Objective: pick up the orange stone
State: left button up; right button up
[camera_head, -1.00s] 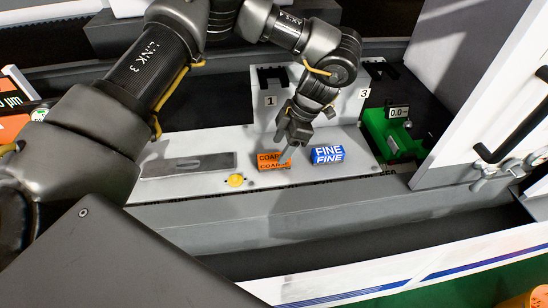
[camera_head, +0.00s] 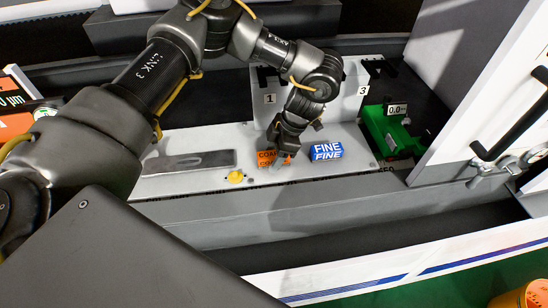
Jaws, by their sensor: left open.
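The orange stone (camera_head: 264,159), lettered in black with a word starting "COA", lies on the light grey shelf left of the blue "FINE" stone (camera_head: 326,151). My left gripper (camera_head: 281,160) points down at the orange stone and covers its right part. Its jaws are open, with the fingertips at or just over the stone; I cannot tell whether they touch it. My right gripper is not in view.
A flat grey metal bar (camera_head: 188,163) lies on the shelf to the left. A yellow round button (camera_head: 235,177) sits at the shelf's front edge.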

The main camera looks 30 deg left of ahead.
aim_at(274, 156)
pick_arm(q)
jog(key=shift+f, duration=0.25)
dwell(0.4)
jog(key=shift+w, duration=0.1)
jog(key=c, duration=1.1)
jog(key=shift+r, duration=0.2)
jog(key=shift+d+r+b, duration=0.1)
jog(key=shift+r+b, duration=0.3)
jog(key=shift+b, duration=0.3)
jog(key=r, duration=0.2)
jog(key=r+b, duration=0.1)
jog(key=r, duration=0.3)
jog(key=shift+s+d+r+b, duration=0.1)
jog(key=shift+s+r+b, duration=0.05)
jog(key=shift+s+b, duration=0.15)
jog(key=s+d+b, duration=0.5)
jog(key=s+d, duration=0.6)
jog(key=s, duration=0.4)
jog(key=shift+s+d+b, duration=0.2)
jog(key=shift+d+b, duration=0.1)
jog(key=shift+b, duration=0.05)
